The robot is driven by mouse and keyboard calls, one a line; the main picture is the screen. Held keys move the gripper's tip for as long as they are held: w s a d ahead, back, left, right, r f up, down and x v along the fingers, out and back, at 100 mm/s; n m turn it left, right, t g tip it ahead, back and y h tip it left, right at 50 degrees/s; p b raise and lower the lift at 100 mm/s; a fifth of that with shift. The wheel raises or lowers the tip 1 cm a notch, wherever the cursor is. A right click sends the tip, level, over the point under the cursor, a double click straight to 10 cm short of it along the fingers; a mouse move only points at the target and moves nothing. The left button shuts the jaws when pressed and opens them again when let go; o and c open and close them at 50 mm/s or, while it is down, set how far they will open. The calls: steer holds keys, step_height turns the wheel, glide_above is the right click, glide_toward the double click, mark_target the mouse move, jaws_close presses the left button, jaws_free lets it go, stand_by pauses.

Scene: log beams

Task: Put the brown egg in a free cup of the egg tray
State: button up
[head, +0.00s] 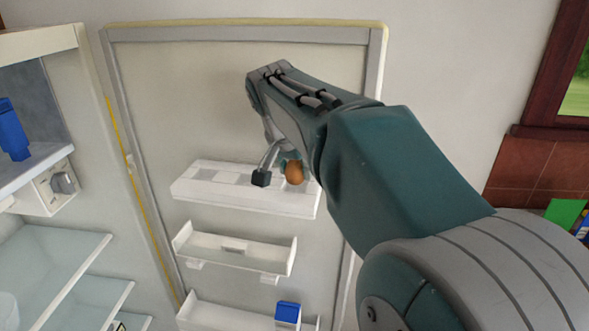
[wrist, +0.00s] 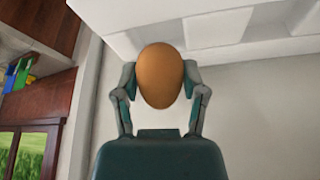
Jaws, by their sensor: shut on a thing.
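The brown egg (head: 294,172) is held in my gripper (head: 277,176), in front of the white egg tray (head: 245,199) on the open fridge door. In the wrist view the egg (wrist: 161,76) sits between both fingers of my gripper (wrist: 161,84), which is shut on it. The egg tray (wrist: 205,40) lies behind and beyond the egg at the top of the wrist view. Pale square recesses show on the tray's top in the head view. My gripper and arm hide the tray's right part. I cannot tell whether the egg touches the tray.
Lower door shelves (head: 235,251) hang beneath the tray, the bottom one with a blue-topped carton (head: 287,313). The fridge interior with glass shelves (head: 50,262) and a blue carton (head: 13,130) is at left. A window (head: 573,95) is at right.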

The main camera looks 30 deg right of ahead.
steer(key=shift+f, duration=1)
steer(key=o, duration=1.2)
steer(key=v, duration=1.2)
